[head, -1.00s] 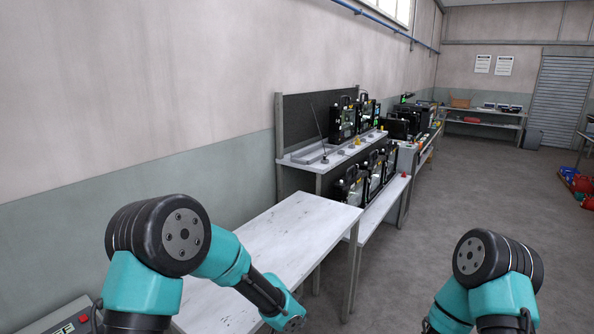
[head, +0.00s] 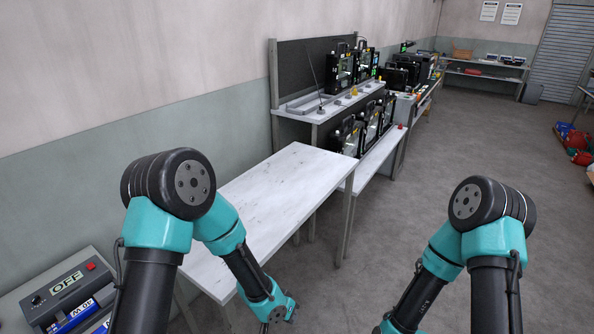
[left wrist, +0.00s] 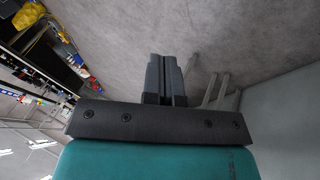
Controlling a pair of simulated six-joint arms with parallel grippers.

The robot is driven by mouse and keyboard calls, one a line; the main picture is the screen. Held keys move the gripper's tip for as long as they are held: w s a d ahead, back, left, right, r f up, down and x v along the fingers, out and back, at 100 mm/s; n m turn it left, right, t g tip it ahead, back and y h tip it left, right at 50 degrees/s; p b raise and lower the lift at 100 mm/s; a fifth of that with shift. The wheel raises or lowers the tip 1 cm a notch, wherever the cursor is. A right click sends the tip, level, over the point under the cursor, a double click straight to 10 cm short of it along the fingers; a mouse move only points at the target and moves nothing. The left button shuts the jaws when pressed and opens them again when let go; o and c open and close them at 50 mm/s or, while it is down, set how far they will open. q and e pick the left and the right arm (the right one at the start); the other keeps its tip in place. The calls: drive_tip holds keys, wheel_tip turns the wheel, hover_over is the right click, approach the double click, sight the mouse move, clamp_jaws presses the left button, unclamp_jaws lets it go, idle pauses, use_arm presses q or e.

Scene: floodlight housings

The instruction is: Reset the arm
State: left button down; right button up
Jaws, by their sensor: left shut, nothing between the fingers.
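My left arm comes in from the left in the head view and bends down past the right edge of the white table. My left gripper (left wrist: 165,80) shows in the left wrist view with its two dark fingers together and nothing between them. In the head view its end is low, near the bottom edge, in front of the table. My right arm shows at the lower right, bent down, and its gripper is out of the frame. Neither arm is seen touching anything.
The white table (head: 270,205) is bare. Behind it stands a shelf bench (head: 360,165) with several black floodlight housings (head: 345,135). A control box (head: 65,285) reading OFF sits at lower left. The grey floor (head: 450,150) to the right is open.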

use_arm(q)
drive_tip(key=s+a+f+n+y, duration=0.1)
drive_tip(key=s+a+f+n, duration=0.2)
drive_tip(key=s+a, duration=0.3)
drive_tip(key=s+a+f+n+y, duration=0.1)
drive_tip(key=s+a+f+n, duration=0.3)
drive_tip(key=a, duration=1.1)
drive_tip(key=s+f, duration=0.1)
drive_tip(key=s, duration=0.1)
drive_tip(key=shift+s+f+n, duration=0.2)
drive_tip(key=shift+s+n, duration=0.1)
drive_tip(key=shift+s, duration=0.05)
